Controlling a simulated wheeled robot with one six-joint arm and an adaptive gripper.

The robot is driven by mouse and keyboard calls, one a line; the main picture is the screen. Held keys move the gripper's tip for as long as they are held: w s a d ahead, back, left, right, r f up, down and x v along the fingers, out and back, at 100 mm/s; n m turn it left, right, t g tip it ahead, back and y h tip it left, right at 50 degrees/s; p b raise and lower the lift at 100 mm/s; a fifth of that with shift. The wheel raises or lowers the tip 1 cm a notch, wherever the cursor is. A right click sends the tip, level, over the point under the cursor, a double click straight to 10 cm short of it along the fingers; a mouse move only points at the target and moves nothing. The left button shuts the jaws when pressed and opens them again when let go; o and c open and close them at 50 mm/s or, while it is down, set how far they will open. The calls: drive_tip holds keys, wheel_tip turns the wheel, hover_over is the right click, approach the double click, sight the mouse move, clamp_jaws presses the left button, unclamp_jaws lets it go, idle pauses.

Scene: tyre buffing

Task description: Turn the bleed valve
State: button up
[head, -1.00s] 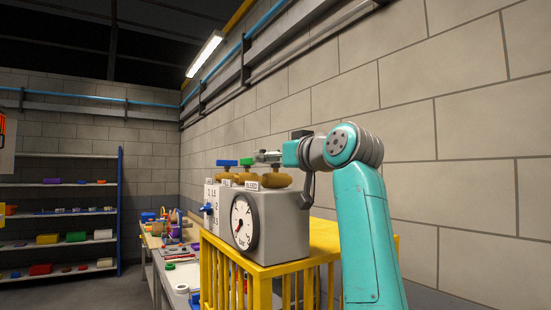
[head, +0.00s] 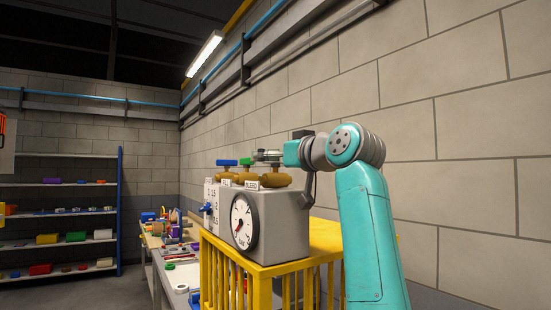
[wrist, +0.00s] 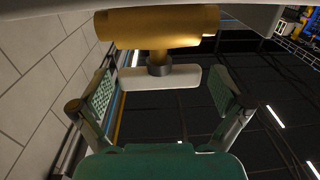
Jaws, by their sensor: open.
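The bleed valve (head: 276,180) is a brass body on top of the grey gauge box (head: 283,217), beside a label reading BLEED (head: 252,185). In the wrist view the brass body (wrist: 158,28) is at the top, with a dark stem and a pale bar handle (wrist: 160,77). My gripper (head: 268,157) is at the top of this valve in the head view and hides most of the handle there. In the wrist view my gripper (wrist: 162,92) is open, with one finger near each end of the handle. I cannot tell whether either finger touches it.
Valves with a blue handle (head: 227,162) and a green handle (head: 246,162) stand just left of my gripper. A round dial (head: 243,221) faces front. The box sits on a yellow caged stand (head: 265,277). A block wall (head: 420,90) rises behind.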

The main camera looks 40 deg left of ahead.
drive_tip(key=v, duration=1.1)
drive_tip(key=shift+s+d, duration=0.15)
drive_tip(key=shift+d, duration=0.25)
